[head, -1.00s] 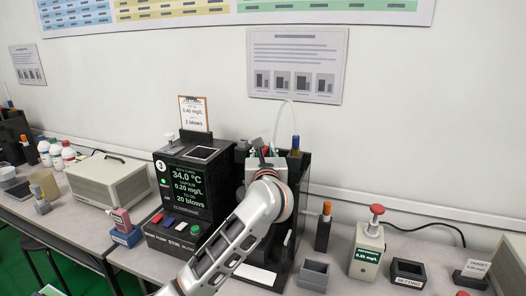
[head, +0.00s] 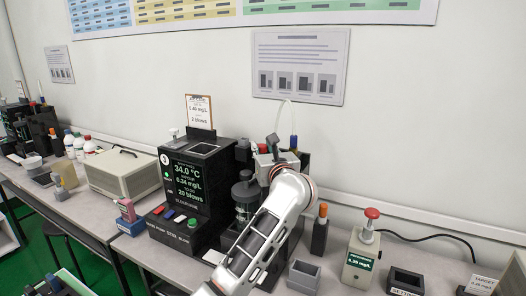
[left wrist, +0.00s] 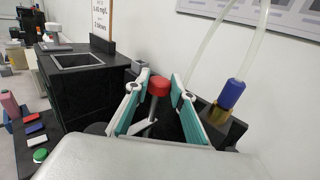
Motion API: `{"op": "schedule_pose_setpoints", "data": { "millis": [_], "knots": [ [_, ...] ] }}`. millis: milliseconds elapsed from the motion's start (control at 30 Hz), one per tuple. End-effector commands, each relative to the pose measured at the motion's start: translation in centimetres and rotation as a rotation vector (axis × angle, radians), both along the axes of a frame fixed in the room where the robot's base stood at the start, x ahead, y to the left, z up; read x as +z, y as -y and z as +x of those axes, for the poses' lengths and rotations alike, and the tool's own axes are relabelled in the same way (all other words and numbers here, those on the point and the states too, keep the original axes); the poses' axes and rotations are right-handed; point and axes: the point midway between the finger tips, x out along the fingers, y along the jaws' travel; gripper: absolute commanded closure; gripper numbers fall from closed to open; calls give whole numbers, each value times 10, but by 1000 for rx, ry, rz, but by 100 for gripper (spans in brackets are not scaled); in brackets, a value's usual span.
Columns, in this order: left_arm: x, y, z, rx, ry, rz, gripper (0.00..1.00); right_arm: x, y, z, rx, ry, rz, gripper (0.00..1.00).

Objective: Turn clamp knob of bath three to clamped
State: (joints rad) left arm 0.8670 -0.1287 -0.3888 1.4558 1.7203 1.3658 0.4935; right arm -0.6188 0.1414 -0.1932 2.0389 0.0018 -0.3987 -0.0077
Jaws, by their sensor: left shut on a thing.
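Bath three is the black unit (head: 200,190) marked 3 in the head view, its screen reading 34.0 °C. A dark lidded vessel (head: 245,195) stands at its right side, partly behind my left arm. I cannot tell the knob's setting. My right gripper is not in view.
A blue-capped fitting with clear tubing (left wrist: 231,94) stands close right of the fingers. A tester with a red knob (head: 362,250), an orange-capped bottle (head: 320,230) and a grey open holder (head: 304,276) stand to the right. A beige box (head: 122,175) is at left.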

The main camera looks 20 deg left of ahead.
Motion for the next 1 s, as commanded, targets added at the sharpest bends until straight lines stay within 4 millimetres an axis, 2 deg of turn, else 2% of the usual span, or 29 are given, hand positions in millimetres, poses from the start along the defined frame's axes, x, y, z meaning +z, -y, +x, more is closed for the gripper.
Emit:
{"op": "schedule_pose_setpoints", "data": {
  "millis": [267,967,1000],
  "knots": [
    [-2,1,2,49,-2,-2,100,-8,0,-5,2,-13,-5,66],
    [-2,0,2,75,-2,-2,100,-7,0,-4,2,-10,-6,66],
    [-2,0,2,75,-2,-2,69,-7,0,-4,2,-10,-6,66]
  ]
}}
